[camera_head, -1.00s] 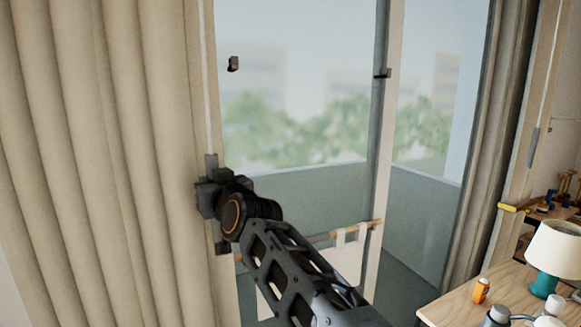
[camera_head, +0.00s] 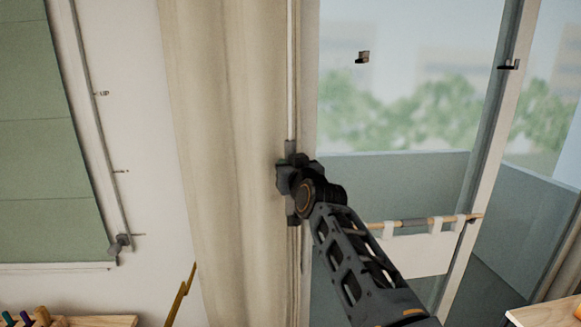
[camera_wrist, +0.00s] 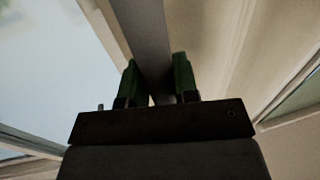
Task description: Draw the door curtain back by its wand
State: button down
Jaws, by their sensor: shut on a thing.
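The beige door curtain (camera_head: 215,130) hangs bunched in a narrow band at the left side of the glass door (camera_head: 410,90) in the head view. Its thin pale wand (camera_head: 291,60) runs down along the curtain's right edge to a grey grip part. My gripper (camera_head: 293,178) is shut on the wand at that edge, arm reaching up from the lower right. In the wrist view the wand, a grey bar (camera_wrist: 143,28), passes between the two green-padded fingers of my gripper (camera_wrist: 157,75). The finger contact itself is partly hidden in the head view.
A green blind (camera_head: 45,130) with a rod (camera_head: 95,120) hangs on the wall at left. A wooden surface (camera_head: 100,321) with pegs is at the lower left. A cloth on a rail (camera_head: 425,222) crosses the door. A table corner (camera_head: 545,312) shows at lower right.

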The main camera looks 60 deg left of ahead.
jog(key=shift+s, duration=0.25)
jog(key=c, duration=1.3)
grip_release()
jog(key=o, duration=0.4)
jog(key=shift+s+a, duration=0.15)
jog(key=shift+a, duration=0.05)
jog(key=shift+w+d, duration=0.15)
jog(key=shift+w, duration=0.05)
jog(key=shift+b+v, duration=4.85)
jog(key=shift+v, duration=2)
jog(key=shift+s+f, duration=0.1)
